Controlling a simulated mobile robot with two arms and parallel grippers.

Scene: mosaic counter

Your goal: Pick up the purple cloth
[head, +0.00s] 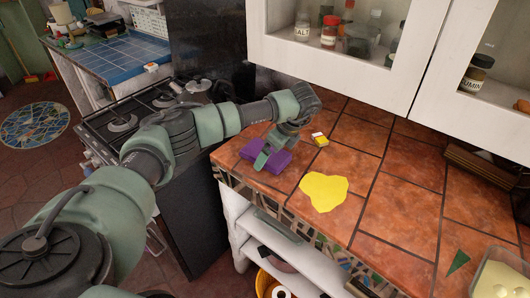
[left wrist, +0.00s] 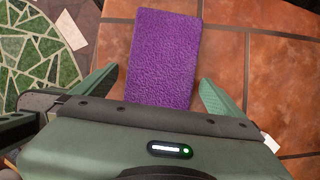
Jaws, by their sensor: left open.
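The purple cloth (head: 276,152) is a flat, folded rectangle on the orange tiled counter, near its left edge. It also shows in the left wrist view (left wrist: 162,58), lying between the two fingers. My left gripper (head: 269,153) is above the cloth with its fingers pointing down, and in the left wrist view (left wrist: 160,95) its green fingers are spread apart, one on each side of the cloth. Nothing is gripped. Part of the cloth is hidden behind the gripper. I cannot tell whether the fingertips touch the counter. My right gripper is not in view.
A black stove (head: 135,115) stands left of the counter. White cabinets (head: 345,60) with jars hang above the back.

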